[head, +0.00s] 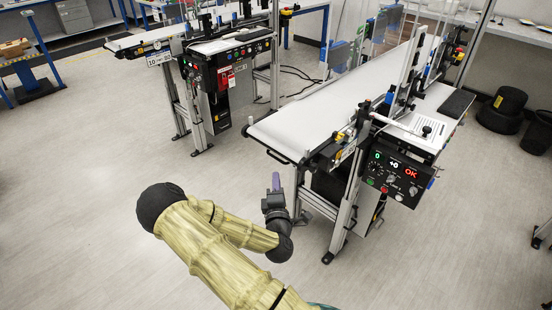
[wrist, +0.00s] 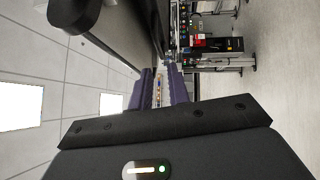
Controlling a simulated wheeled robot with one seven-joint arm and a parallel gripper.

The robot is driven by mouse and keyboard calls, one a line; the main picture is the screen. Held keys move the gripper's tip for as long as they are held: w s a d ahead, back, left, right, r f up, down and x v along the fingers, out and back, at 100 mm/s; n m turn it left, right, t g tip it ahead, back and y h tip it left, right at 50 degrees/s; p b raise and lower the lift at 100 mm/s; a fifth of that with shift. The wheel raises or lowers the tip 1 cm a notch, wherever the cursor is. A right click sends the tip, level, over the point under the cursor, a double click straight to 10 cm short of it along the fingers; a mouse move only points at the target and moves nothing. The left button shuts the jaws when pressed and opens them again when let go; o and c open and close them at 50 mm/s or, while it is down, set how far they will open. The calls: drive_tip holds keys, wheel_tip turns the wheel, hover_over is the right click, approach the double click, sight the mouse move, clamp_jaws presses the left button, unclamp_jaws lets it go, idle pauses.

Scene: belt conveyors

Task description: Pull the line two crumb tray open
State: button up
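My gripper (head: 276,182), with purple fingers, is low in front of the near end of the right-hand conveyor (head: 320,112). A dark looped handle (head: 277,157) sits under that belt end, just above the fingertips in the head view; I cannot tell whether it belongs to the crumb tray. In the wrist view the purple fingers (wrist: 163,88) stand apart with a narrow gap and nothing visible between them. A dark rounded bar (wrist: 74,14) and a dark panel are close beside them there. No tray is clearly visible as pulled out, and no line number is readable on this conveyor.
The left-hand conveyor (head: 190,38) stands farther back, with a control panel and red label (head: 226,77). Another control panel (head: 396,176) hangs on the right conveyor's side. Aluminium legs (head: 346,212) stand right of my gripper. The floor in front is clear. Black bins (head: 503,108) are far right.

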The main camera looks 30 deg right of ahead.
sight(276, 158)
drive_tip(key=p+x, duration=0.1)
drive_tip(key=x, duration=0.9)
drive_tip(key=shift+d, duration=0.1)
clamp_jaws()
